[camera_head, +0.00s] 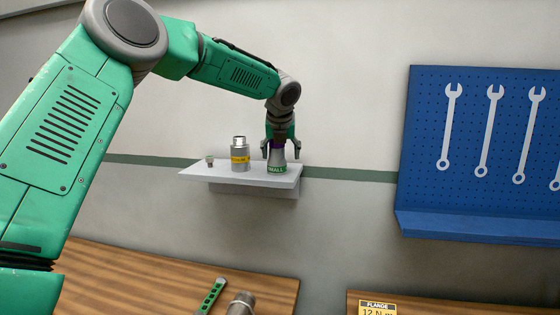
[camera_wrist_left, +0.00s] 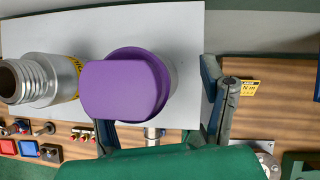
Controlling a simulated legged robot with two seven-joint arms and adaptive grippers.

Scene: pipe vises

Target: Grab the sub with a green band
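The sub with a green band (camera_head: 277,166) stands upright at the right end of a small wall shelf (camera_head: 222,187); its band reads "SMALL". It has a purple top, which fills the middle of the left wrist view (camera_wrist_left: 125,88). My left gripper (camera_head: 281,150) points down over this sub, with its fingers spread on either side of the upper part. The fingers look open, and I cannot tell whether either one touches it. A silver sub with a yellow band (camera_head: 240,157) stands to its left and also shows in the left wrist view (camera_wrist_left: 45,80). My right gripper is out of view.
A small fitting (camera_head: 210,161) sits at the shelf's left. Below are a wooden bench (camera_head: 150,275) with a green-handled tool (camera_head: 212,295) and a pipe end (camera_head: 242,304). A blue pegboard (camera_head: 470,130) with several wrenches hangs at right. The wall between shelf and pegboard is clear.

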